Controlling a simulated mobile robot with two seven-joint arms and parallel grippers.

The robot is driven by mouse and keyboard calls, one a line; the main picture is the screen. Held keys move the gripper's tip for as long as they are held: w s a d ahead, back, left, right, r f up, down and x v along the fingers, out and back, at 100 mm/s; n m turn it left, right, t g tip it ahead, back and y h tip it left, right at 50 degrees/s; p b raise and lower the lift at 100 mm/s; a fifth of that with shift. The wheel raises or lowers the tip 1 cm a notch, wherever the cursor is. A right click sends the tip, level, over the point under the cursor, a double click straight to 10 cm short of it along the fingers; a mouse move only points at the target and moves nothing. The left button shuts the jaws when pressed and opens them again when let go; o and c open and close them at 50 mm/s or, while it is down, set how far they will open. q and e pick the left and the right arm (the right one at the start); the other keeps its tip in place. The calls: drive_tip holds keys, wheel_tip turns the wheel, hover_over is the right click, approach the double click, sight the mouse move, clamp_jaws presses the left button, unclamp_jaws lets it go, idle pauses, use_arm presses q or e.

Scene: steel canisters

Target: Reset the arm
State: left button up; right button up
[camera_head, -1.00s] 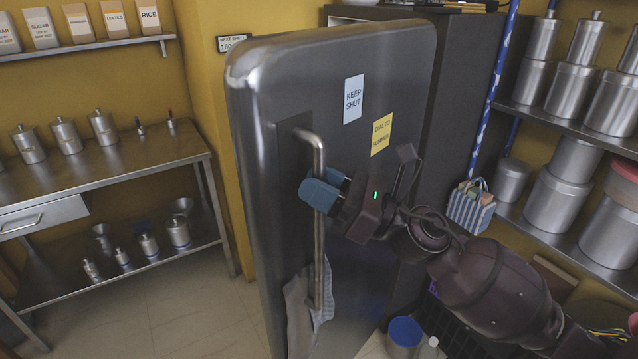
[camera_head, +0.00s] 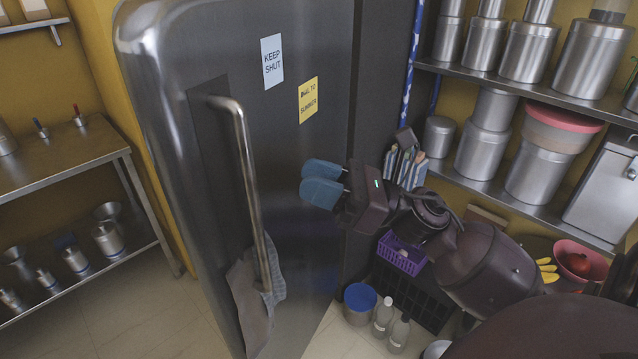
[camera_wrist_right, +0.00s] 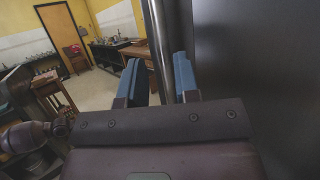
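My right gripper (camera_head: 322,180) is in front of the steel door (camera_head: 300,160) in the head view, to the right of its long vertical handle (camera_head: 250,185). Its two blue fingers are apart with nothing held between them. The right wrist view shows the same open gripper (camera_wrist_right: 157,72), with the handle (camera_wrist_right: 160,45) beyond the gap between the fingers. The gripper looks clear of the handle in the head view. My left gripper is in neither view.
A grey cloth (camera_head: 255,300) hangs at the handle's lower end. Shelves with steel canisters (camera_head: 528,52) stand at the right. A purple basket (camera_head: 402,254), a blue-topped tub (camera_head: 360,303) and bottles (camera_head: 398,333) are below the arm. A steel table (camera_head: 60,160) stands at the left.

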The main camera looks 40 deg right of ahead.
drive_tip(key=shift+s+d+f, duration=0.1)
drive_tip(key=shift+s+d, duration=0.15)
drive_tip(key=shift+d, duration=0.05)
idle(0.5)
